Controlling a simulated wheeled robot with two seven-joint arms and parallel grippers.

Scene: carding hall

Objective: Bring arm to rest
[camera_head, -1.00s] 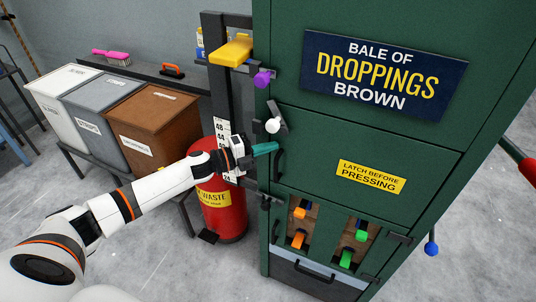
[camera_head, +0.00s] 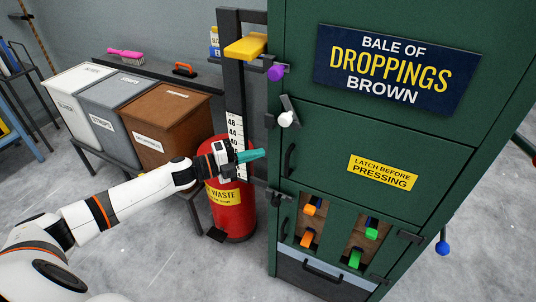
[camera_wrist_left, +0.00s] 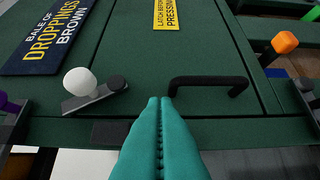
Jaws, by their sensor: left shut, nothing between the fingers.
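My left gripper (camera_head: 252,156) has teal fingers pressed together with nothing between them. In the head view it is in front of the left edge of the green baler (camera_head: 340,140), below the white-knobbed latch (camera_head: 286,119) and left of the black door handle (camera_head: 289,160). In the left wrist view the shut fingertips (camera_wrist_left: 160,100) point at the door, between the white knob (camera_wrist_left: 80,81) and the black handle (camera_wrist_left: 210,82). I cannot tell whether they touch anything. My right gripper is not in view.
A red waste bin (camera_head: 233,210) stands under my left forearm. White, grey and brown lidded bins (camera_head: 155,125) stand at the left. A yellow lever (camera_head: 246,47) and purple knob (camera_head: 275,72) stick out above the gripper. Grey floor is open in front.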

